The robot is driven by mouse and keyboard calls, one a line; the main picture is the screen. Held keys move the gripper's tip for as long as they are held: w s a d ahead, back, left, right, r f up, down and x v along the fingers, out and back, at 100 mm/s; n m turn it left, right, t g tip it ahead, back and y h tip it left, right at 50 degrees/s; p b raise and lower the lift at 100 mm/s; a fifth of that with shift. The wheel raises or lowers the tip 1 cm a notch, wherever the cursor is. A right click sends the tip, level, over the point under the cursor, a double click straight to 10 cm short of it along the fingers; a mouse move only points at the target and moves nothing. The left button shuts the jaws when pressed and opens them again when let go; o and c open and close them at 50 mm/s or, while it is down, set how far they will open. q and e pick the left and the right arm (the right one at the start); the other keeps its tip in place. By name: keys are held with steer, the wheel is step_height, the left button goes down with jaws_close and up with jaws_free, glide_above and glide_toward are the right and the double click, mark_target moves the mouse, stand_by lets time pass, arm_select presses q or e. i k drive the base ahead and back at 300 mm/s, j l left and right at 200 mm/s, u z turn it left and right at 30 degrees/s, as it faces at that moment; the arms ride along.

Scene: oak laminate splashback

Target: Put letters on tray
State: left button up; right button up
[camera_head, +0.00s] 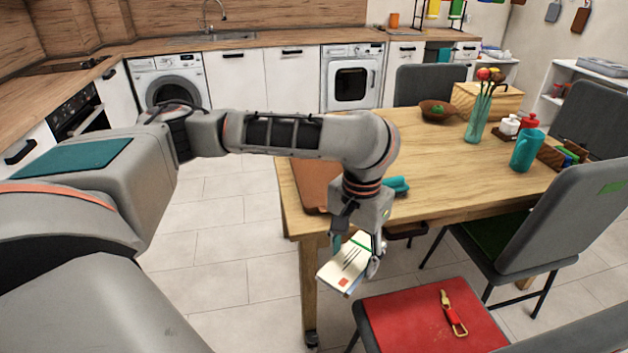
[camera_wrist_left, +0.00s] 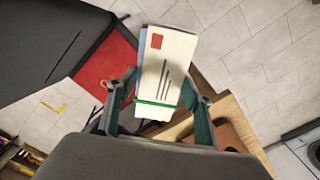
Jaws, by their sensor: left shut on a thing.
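My left gripper (camera_head: 357,254) is shut on a bundle of letters (camera_head: 346,268), white envelopes with a green band, a red stamp and dark address lines. The bundle is held in the air by the near edge of the wooden table, left of the red chair seat. The letters also show in the left wrist view (camera_wrist_left: 170,62), between the two fingers (camera_wrist_left: 158,95). A flat brown board that looks like the tray (camera_head: 309,182) lies on the table's left end, partly hidden by my arm. My right gripper is out of view.
The wooden table (camera_head: 430,180) carries a teal object beside my wrist, a bowl (camera_head: 436,111), a vase with flowers (camera_head: 478,122) and a teal mug (camera_head: 524,150).

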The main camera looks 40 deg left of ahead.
mark_target(315, 186)
steer(key=k+j, duration=0.15)
steer(key=j, duration=0.25)
steer(key=k+j, duration=0.15)
steer(key=j, duration=0.2)
steer(key=i+j, duration=0.1)
steer(key=j, duration=0.3)
steer(key=i+j, duration=0.1)
steer(key=j, duration=0.35)
steer(key=i+j, duration=0.1)
steer(key=i, duration=0.2)
steer(key=i+j, duration=0.1)
steer(key=i, duration=0.25)
